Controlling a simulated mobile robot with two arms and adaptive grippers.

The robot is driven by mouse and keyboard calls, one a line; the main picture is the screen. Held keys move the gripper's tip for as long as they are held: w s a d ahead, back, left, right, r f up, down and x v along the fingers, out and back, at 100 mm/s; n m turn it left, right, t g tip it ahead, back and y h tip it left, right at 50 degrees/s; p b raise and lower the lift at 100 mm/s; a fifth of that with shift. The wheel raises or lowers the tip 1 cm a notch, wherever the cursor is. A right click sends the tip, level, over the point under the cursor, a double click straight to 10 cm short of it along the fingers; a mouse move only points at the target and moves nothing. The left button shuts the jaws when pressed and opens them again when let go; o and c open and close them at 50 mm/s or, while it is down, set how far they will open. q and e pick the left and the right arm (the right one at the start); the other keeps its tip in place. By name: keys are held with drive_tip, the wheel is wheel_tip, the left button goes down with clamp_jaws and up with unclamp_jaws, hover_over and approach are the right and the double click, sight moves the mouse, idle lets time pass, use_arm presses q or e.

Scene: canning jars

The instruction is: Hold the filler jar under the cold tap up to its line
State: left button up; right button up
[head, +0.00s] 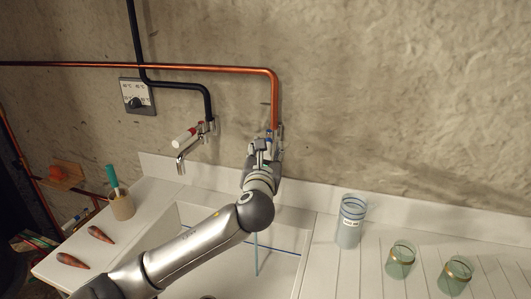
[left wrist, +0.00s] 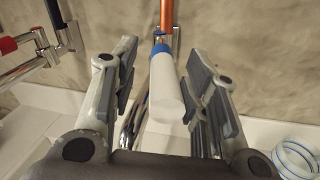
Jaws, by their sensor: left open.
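The filler jar (head: 350,222), tall and clear with blue rings and a white label, stands upright on the ribbed drainboard right of the sink. Its rim shows at the lower right of the left wrist view (left wrist: 297,158). My left gripper (head: 264,148) is at the wall by the cold tap and hides most of it in the head view. In the left wrist view, my open fingers (left wrist: 170,90) stand either side of the tap's white lever (left wrist: 166,90) with a blue band, with gaps visible. A thin pale blue streak (head: 256,255), apparently water, falls into the sink. My right gripper is not in view.
The red-banded tap (head: 187,140) sticks out left of my gripper. Two smaller jars (head: 400,260) (head: 455,274) stand right of the filler jar.

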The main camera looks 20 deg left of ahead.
use_arm(q)
drive_tip(key=s+d, duration=0.2)
drive_tip(key=s, duration=1)
